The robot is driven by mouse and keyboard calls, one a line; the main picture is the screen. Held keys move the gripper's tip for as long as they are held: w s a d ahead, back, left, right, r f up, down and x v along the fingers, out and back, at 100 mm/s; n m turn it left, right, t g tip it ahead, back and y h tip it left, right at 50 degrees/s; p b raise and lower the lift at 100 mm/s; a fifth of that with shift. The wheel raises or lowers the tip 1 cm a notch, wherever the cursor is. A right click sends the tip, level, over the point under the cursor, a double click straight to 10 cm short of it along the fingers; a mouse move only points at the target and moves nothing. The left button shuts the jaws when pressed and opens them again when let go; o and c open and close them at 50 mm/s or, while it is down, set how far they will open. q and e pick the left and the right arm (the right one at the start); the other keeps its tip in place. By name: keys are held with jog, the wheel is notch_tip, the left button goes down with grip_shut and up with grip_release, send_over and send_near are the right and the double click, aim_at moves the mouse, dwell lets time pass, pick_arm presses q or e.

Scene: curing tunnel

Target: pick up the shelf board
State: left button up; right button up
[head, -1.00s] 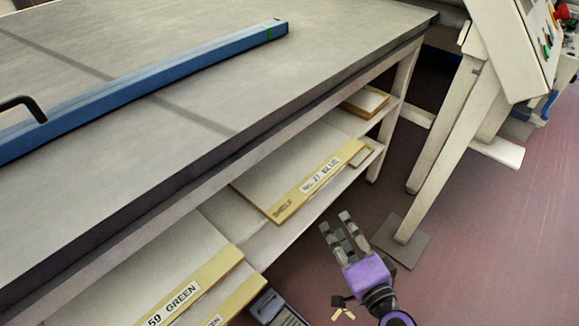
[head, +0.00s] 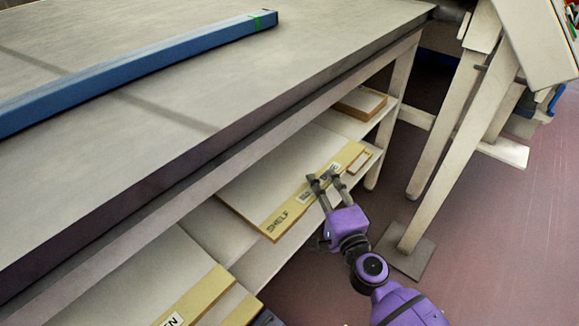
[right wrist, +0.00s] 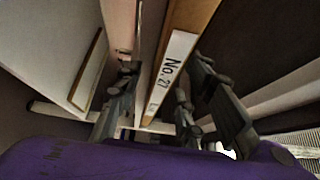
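The shelf board (head: 262,178) lies flat on the lower shelf under the workbench, with a yellowish front edge reading SHELF and a white label. My right gripper (head: 327,180) is at the right part of that front edge, its fingers overlapping the label in the head view. In the right wrist view the board's edge (right wrist: 172,68), labelled No.27, runs between the spread fingers of my right gripper (right wrist: 165,98). The gripper is open, with gaps visible beside the board. My left gripper is out of view.
The workbench top (head: 300,50) overhangs the shelf and carries a blue beam (head: 150,62). Other boards lie at the front left (head: 195,300) and far right (head: 360,102) of the shelf. A pale machine stand (head: 450,130) rises at the right. Reddish floor (head: 490,220) is open before it.

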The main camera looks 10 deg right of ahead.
jog(key=shift+w, duration=0.1)
grip_shut()
dwell(0.3)
jog(key=shift+r, duration=0.15)
jog(key=shift+r, duration=0.1)
